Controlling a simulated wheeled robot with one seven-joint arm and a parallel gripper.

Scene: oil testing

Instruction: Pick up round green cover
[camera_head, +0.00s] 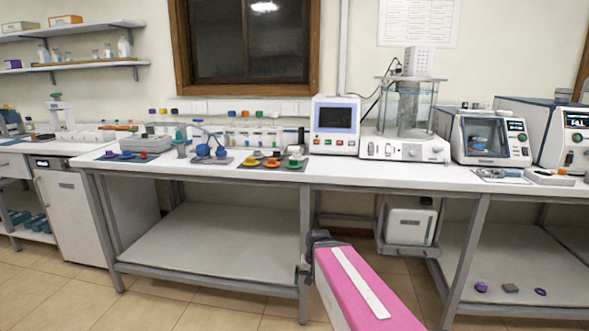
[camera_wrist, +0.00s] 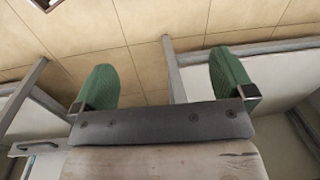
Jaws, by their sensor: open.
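A small round green piece (camera_head: 295,162) lies on a dark mat (camera_head: 261,165) on the white bench, beside round red and yellow pieces. It looks like the round green cover, but it is too small to make out its shape well. My gripper (camera_wrist: 164,76) shows two green finger pads spread wide in the wrist view, with nothing between them but tiled floor and bench frame beyond. In the head view my pink arm reaches up from the bottom, in front of the bench and below its top. The green piece is not in the wrist view.
The white bench (camera_head: 350,175) bears another mat with coloured pieces (camera_head: 125,155), blue round items (camera_head: 203,150) and a grey box (camera_head: 145,144). Machines (camera_head: 408,147) stand on its right. A shelf (camera_head: 215,240) and metal legs lie below the top. Purple pieces (camera_head: 481,287) lie low at right.

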